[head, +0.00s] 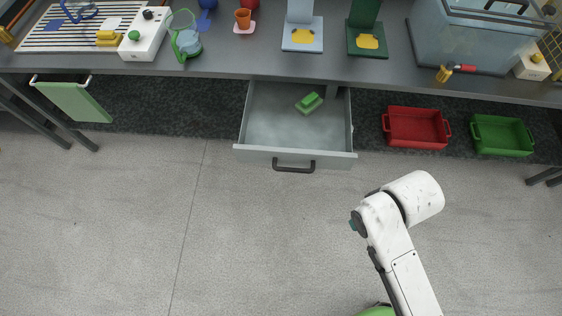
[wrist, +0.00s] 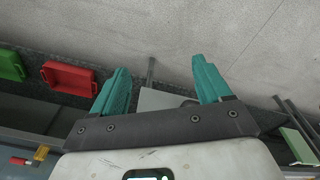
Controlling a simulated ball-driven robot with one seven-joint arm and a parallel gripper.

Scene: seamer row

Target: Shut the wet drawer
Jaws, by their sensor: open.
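The wet drawer (head: 295,151) is a grey drawer under the bench, pulled well out, with a dark bar handle (head: 293,164) on its front. A green block (head: 309,103) lies inside it. My gripper (wrist: 161,68) shows in the wrist view with two teal fingers spread apart and nothing between them. In that view part of the drawer (wrist: 156,98) shows beyond and between the fingers, apart from them. In the head view my arm is in front of the drawer, to its lower right, and the gripper is mostly hidden.
A red bin (head: 415,128) and a green bin (head: 502,135) stand right of the drawer beneath the bench (head: 230,62). A green cloth (head: 75,101) hangs on a rail at left. The bench top holds several items. The floor in front is clear.

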